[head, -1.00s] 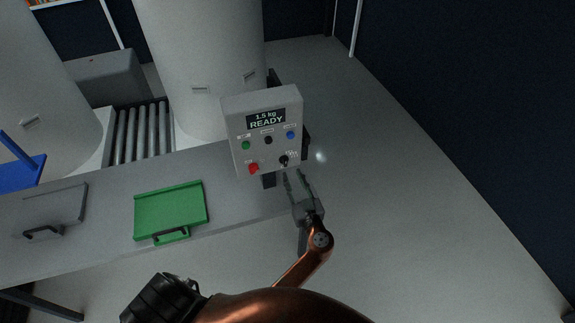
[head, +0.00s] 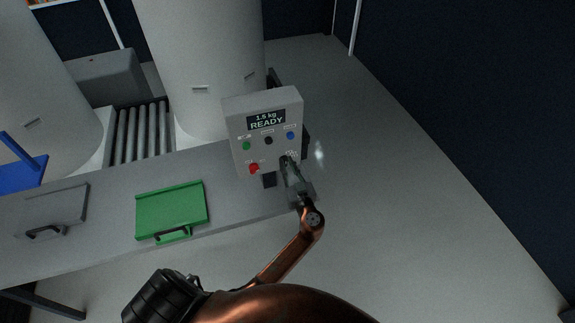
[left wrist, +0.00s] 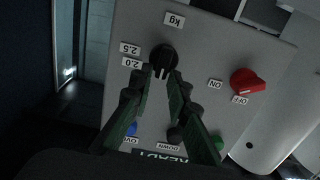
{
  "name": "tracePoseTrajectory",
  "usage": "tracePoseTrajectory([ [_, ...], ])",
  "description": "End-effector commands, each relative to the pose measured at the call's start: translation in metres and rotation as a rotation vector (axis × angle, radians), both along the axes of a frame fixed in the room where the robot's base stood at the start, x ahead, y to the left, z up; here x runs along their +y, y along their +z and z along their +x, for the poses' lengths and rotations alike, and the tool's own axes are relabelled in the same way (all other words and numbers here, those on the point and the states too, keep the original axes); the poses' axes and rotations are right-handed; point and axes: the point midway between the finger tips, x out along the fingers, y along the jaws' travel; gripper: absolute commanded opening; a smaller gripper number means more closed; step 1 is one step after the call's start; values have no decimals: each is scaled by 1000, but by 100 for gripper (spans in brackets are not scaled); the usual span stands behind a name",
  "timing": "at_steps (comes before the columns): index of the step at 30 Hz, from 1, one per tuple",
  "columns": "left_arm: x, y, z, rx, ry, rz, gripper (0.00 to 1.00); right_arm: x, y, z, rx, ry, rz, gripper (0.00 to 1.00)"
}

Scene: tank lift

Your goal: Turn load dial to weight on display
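The grey control box (head: 240,128) stands at the bench's right end. Its display (head: 266,120) reads "1.5 kg READY". The black load dial (left wrist: 163,56) sits at the top of the upside-down left wrist view, beside labels 2.5 and 2.0 and under a kg label. Other scale marks and the dial's pointer are hard to make out. My left gripper (head: 287,165) is at the panel's lower right, covering the dial in the head view. Its fingers (left wrist: 161,76) are apart, tips at either side of the dial's near edge; contact is unclear. My right gripper is not seen.
A red switch (left wrist: 247,82) with ON and OFF labels is beside the dial. Green (head: 246,146), black (head: 268,140) and blue (head: 290,135) buttons sit above. Open floor lies to the right.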

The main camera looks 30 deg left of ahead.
Motion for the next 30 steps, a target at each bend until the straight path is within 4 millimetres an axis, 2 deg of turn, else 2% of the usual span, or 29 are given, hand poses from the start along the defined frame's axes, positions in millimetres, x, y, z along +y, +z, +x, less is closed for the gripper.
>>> tracePoseTrajectory([
  [6,0,0,0,0,0,0,0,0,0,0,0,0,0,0],
  [20,-1,-1,0,24,0,21,0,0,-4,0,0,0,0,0],
  [30,-3,-2,3,177,0,153,0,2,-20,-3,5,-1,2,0],
])
